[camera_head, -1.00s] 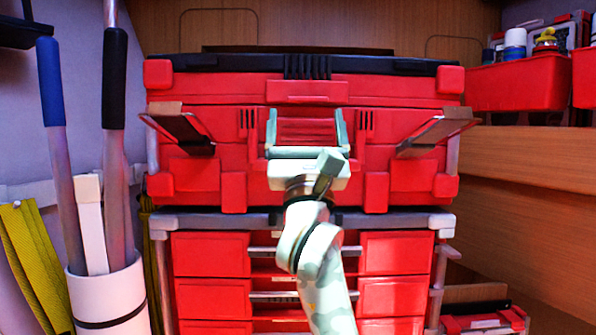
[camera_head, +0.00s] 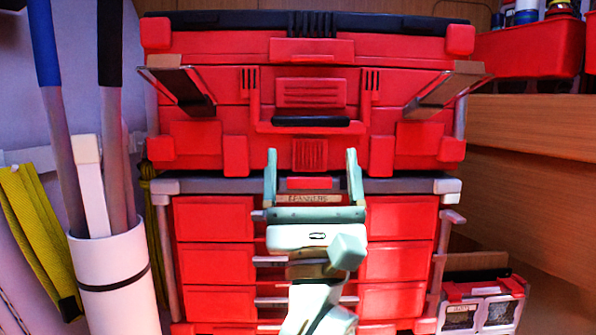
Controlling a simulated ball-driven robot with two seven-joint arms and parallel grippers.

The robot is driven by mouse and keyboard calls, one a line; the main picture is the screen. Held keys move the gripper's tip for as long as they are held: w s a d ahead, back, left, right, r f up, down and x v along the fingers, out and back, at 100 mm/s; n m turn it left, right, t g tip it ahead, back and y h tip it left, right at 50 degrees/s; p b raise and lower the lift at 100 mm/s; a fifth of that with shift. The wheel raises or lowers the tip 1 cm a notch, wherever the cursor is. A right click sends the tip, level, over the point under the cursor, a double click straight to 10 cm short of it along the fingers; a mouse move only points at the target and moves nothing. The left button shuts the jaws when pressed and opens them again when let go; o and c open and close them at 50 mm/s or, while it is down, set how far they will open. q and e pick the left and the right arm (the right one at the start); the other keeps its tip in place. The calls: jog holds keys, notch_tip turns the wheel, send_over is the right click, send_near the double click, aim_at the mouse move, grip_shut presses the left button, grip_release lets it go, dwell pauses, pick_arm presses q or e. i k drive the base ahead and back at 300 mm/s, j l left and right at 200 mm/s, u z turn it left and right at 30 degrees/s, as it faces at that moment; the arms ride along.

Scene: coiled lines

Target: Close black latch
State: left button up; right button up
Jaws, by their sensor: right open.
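A red toolbox (camera_head: 210,147) with a black lid edge stands on a red drawer unit. Two flap-like latches stick out from its front. The left latch (camera_head: 187,92) is dark with a brownish top, swung out and up. The right latch (camera_head: 440,92) looks grey-brown and is swung out in the same way. My right gripper (camera_head: 312,172) is open and empty, fingers pointing up. It is in front of the drawer unit's top, below the middle of the toolbox, between the latches and lower than both. My left gripper is not in view.
The drawer unit (camera_head: 212,220) has metal side rails and grey top trim. A white bin (camera_head: 112,275) with long-handled tools stands at left, beside a yellow strap (camera_head: 38,235). A red bin (camera_head: 528,52) sits on a wooden shelf at right. A small red case (camera_head: 482,300) lies lower right.

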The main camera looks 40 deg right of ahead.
aim_at(169, 69)
jog(key=k+j, duration=0.75)
jog(key=j, duration=0.2)
